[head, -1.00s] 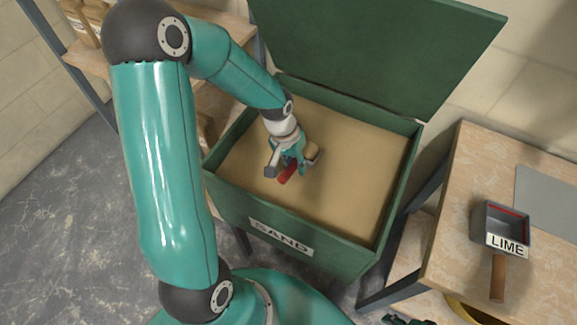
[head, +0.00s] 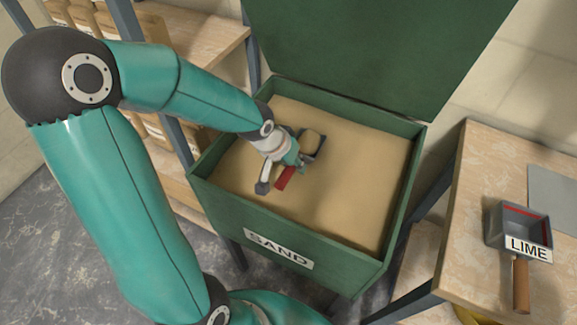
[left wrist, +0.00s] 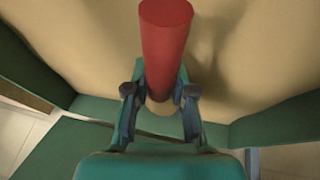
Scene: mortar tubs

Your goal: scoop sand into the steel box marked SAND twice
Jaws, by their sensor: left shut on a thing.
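My left gripper (head: 289,160) is shut on the red handle (head: 285,178) of a dark scoop (head: 318,153). A mound of sand (head: 313,140) sits in the scoop pan. The scoop is over the sand bed (head: 350,170) inside the green bin marked SAND (head: 279,250), whose lid stands open. In the left wrist view the red handle (left wrist: 165,45) rises between the two fingers (left wrist: 160,108), and the pan is mostly hidden. No steel box marked SAND shows. My right gripper is not in view.
The bin's raised lid (head: 380,50) stands behind. At right, a table (head: 475,195) holds a grey box marked LIME (head: 519,228) with a wooden handle, and a grey sheet (head: 555,195). Wooden shelves (head: 205,50) stand at back left.

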